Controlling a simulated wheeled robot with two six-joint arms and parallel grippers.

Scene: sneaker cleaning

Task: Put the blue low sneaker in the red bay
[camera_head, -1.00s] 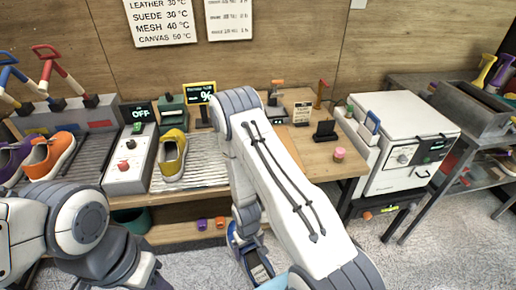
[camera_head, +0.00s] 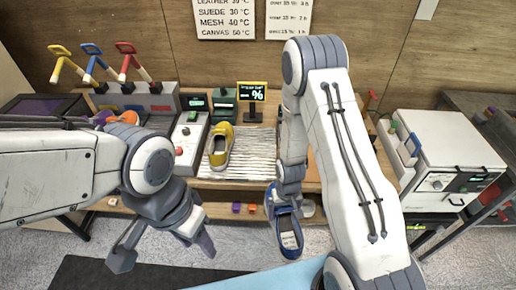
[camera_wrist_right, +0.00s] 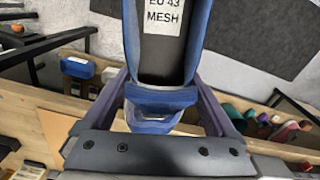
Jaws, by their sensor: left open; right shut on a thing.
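The blue low sneaker (camera_head: 290,240) hangs toe down below my right wrist, in front of the table edge. In the right wrist view the sneaker (camera_wrist_right: 158,103) shows its insole label "EU 43 MESH", and my right gripper (camera_wrist_right: 160,88) is shut on its heel end. My left gripper (camera_head: 163,250) is open and empty, low at the left over the floor. A red lever (camera_head: 127,55) stands over a grey block with a red patch (camera_head: 160,108) at the back left. My left arm hides most of the bays below it.
A yellow shoe (camera_head: 221,146) stands on the ribbed tray. Orange (camera_head: 125,118) and purple shoes show partly behind my left arm. A control box (camera_head: 188,140) stands left of the tray. A white machine (camera_head: 445,165) is at the right. A dark mat (camera_head: 100,272) lies on the floor.

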